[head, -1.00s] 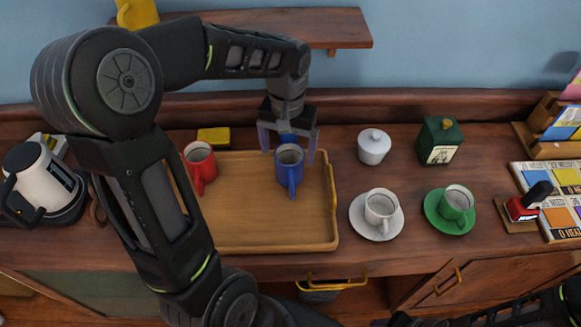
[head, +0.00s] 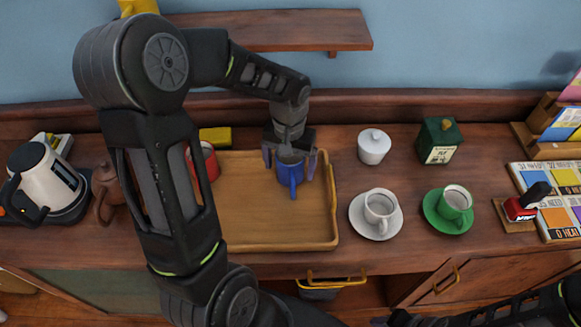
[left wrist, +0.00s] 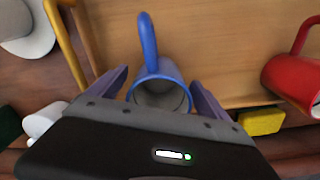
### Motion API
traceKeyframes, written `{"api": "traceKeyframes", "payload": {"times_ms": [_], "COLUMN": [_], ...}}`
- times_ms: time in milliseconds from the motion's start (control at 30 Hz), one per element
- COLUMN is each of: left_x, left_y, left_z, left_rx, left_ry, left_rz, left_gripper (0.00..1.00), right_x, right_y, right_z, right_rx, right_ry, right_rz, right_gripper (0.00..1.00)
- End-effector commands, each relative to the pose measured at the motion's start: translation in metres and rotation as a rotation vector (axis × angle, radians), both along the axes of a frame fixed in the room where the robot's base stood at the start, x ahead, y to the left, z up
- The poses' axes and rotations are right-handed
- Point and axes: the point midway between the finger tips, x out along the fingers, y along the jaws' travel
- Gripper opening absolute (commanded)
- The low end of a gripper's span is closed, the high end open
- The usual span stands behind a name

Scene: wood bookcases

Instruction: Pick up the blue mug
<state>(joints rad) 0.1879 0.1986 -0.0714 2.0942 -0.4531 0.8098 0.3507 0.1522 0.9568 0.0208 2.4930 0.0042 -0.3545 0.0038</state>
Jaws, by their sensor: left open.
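The blue mug (head: 291,174) stands upright on the wooden tray (head: 255,236), toward its back right, with its handle pointing to the front. My left gripper (head: 290,160) is open above and behind the mug, with one finger on each side of it. In the left wrist view the blue mug (left wrist: 160,92) shows its open top between the two purple fingers (left wrist: 160,95), with a gap to each finger. The gripper body hides part of the mug's rim. My right gripper does not show clearly; only part of that arm is at the bottom right.
A red mug (head: 210,165) stands at the tray's left, partly behind my left arm. Right of the tray are a white lidded pot (head: 374,147), a white cup (head: 381,204) and a green cup (head: 456,201) on saucers. A wooden shelf (head: 270,28) hangs above.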

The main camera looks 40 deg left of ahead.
Motion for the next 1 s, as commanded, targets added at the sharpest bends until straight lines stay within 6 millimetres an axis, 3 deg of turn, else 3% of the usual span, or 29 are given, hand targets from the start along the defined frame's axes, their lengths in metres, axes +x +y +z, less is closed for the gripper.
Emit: {"api": "traceKeyframes", "payload": {"times_ms": [467,1000], "left_x": [0.0002,0.0001], "left_y": [0.0001,0.0000], "left_z": [0.0005,0.0005], "left_rx": [0.000,0.000], "left_ry": [0.000,0.000], "left_rz": [-0.001,-0.001], "left_gripper": [0.89,0.45], "right_x": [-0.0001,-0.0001], "right_y": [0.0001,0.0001], "right_z": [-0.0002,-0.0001], "right_rx": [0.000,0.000], "right_ry": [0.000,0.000], "right_rz": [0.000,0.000], "right_gripper": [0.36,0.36]}}
